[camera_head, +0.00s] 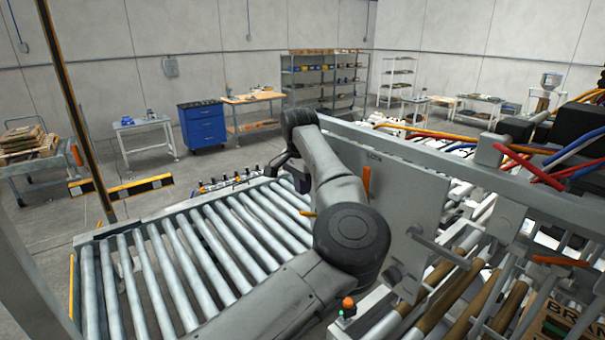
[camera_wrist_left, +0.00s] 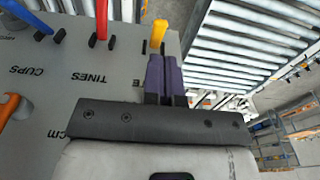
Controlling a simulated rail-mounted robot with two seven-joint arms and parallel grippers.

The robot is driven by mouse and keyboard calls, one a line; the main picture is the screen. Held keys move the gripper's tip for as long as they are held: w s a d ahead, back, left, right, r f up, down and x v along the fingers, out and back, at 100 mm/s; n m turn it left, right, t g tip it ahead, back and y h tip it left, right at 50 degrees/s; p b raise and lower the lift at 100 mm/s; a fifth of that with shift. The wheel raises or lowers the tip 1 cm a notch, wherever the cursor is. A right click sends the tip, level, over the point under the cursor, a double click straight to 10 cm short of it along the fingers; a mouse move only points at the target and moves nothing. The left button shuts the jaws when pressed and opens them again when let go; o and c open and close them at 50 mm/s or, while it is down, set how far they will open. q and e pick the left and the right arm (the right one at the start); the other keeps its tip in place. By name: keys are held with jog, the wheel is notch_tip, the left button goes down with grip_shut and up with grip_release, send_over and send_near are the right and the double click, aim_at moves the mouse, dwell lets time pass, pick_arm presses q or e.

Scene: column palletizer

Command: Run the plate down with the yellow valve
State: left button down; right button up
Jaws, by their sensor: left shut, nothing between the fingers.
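The yellow valve (camera_wrist_left: 159,33) is a short lever on a grey panel (camera_wrist_left: 110,75) in the left wrist view. The label by it is mostly hidden by my gripper; only a final letter shows. My left gripper (camera_wrist_left: 165,65) has its purple fingers shut and empty. The fingertips are just below the yellow lever in the picture; I cannot tell whether they touch it. A red lever (camera_wrist_left: 102,18) by TINES and a blue lever (camera_wrist_left: 25,14) by CUPS stand to its left. In the head view my left arm covers much of the panel (camera_head: 408,185). The plate cannot be made out. My right gripper is out of view.
An orange handle (camera_head: 366,183) marked LOCK sits on the panel. A roller conveyor (camera_head: 180,260) runs left of it. Machine frame bars, cables (camera_head: 575,150) and brown rollers (camera_head: 450,300) crowd the right. A yellow-black barrier (camera_head: 135,188) stands at the left.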

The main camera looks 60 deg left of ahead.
aim_at(304, 212)
pick_arm(q)
jog(key=shift+w+f+p, duration=0.2)
jog(key=shift+f+p, duration=0.4)
jog(key=shift+f, duration=1.85)
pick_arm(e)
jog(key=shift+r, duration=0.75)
